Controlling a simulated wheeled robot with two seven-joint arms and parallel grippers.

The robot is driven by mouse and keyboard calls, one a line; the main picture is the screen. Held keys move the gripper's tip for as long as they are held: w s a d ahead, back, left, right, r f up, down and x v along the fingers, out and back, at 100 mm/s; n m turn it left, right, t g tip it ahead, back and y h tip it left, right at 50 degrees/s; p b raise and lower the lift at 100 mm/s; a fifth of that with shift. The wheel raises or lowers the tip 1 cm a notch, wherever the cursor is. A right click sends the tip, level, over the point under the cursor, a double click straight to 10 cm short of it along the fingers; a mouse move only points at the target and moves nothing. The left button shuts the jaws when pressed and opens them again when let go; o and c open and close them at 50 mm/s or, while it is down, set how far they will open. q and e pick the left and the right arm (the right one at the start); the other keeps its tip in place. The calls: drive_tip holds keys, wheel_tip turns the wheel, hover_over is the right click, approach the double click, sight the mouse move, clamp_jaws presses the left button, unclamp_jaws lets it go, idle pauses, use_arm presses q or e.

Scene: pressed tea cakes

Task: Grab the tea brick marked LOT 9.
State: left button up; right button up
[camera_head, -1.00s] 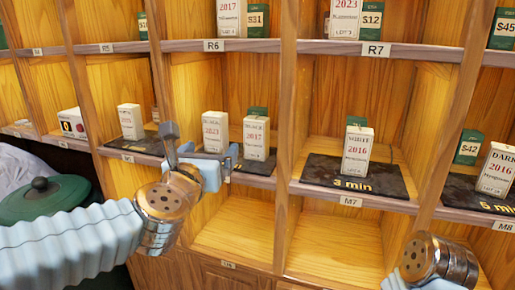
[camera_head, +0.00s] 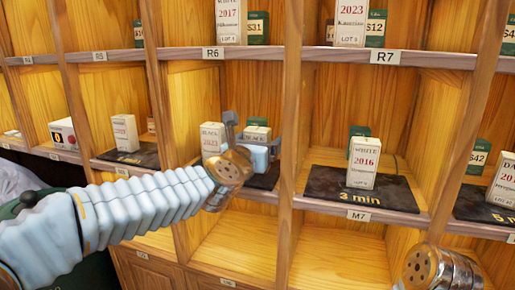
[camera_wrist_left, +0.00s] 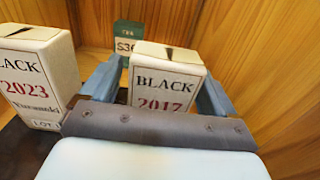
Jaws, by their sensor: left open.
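A white tea brick marked BLACK 2017 (camera_head: 257,134) stands in the middle cubby; it also shows in the left wrist view (camera_wrist_left: 165,80). My left gripper (camera_head: 252,140) is open, with one finger on each side of this brick. In the left wrist view the fingers (camera_wrist_left: 160,88) flank it, with small gaps visible. Its lower label is hidden behind my gripper, so no lot number shows. A BLACK 2023 brick (camera_wrist_left: 35,80) stands to its left; its lot digit is not clear. My right wrist shows at lower right, its jaws out of sight.
A green tin (camera_wrist_left: 127,45) marked with a price stands behind the 2017 brick. Wooden cubby walls close in on the right and back. A WHITE 2016 brick (camera_head: 364,160) stands on a dark "3 min" mat (camera_head: 325,184) in the cubby to the right.

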use_arm(q)
drive_tip(key=shift+w+d, duration=0.2)
drive_tip(key=shift+w, duration=0.25)
drive_tip(key=c, duration=1)
drive_tip(key=shift+c, duration=0.7)
drive_tip(key=shift+r, duration=0.15)
